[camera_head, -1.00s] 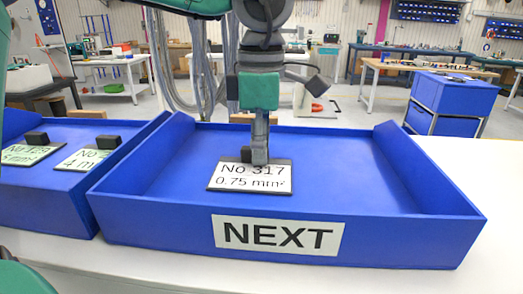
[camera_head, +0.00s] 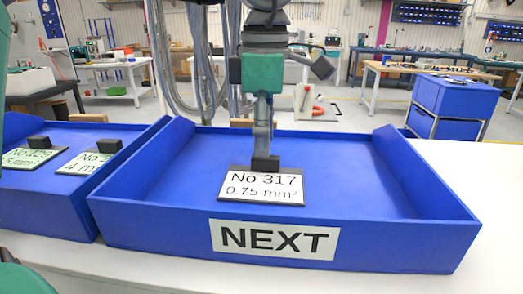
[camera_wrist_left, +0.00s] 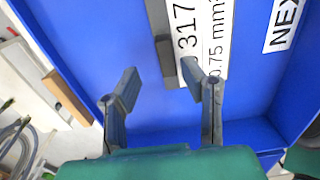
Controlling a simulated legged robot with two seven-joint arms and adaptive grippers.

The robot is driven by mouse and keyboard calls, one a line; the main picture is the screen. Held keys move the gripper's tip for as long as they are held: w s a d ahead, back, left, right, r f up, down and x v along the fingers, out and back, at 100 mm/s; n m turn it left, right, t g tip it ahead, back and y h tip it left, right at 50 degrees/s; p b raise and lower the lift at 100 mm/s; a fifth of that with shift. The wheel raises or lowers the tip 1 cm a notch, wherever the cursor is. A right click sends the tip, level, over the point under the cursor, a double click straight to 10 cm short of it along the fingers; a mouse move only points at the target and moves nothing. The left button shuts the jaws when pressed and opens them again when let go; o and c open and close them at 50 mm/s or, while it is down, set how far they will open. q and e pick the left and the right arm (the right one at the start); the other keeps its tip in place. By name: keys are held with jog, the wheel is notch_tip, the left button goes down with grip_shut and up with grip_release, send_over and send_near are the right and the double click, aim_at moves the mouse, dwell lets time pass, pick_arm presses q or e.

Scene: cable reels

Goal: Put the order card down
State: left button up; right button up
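The order card (camera_head: 265,187), white and marked "No 317, 0.75 mm²" with a black block handle (camera_head: 265,163), lies in the blue tray marked NEXT (camera_head: 400,245). The card also shows in the left wrist view (camera_wrist_left: 207,40), partly cut off by the frame's top edge. My left gripper (camera_head: 262,145) points down just behind the handle. In the left wrist view my left gripper (camera_wrist_left: 160,72) has its fingers spread apart. The handle (camera_wrist_left: 166,62) shows between the tips in the picture, not clasped. My right gripper is not in view.
A second blue tray (camera_head: 65,195) adjoins on the left and holds cards with black handles (camera_head: 38,142). The NEXT tray's raised walls surround the card; its floor right of the card is clear. The white table (camera_head: 480,190) is free at right.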

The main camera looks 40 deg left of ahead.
pick_arm(q)
notch_tip(320, 180, up, 9)
jog(key=shift+p, duration=0.35)
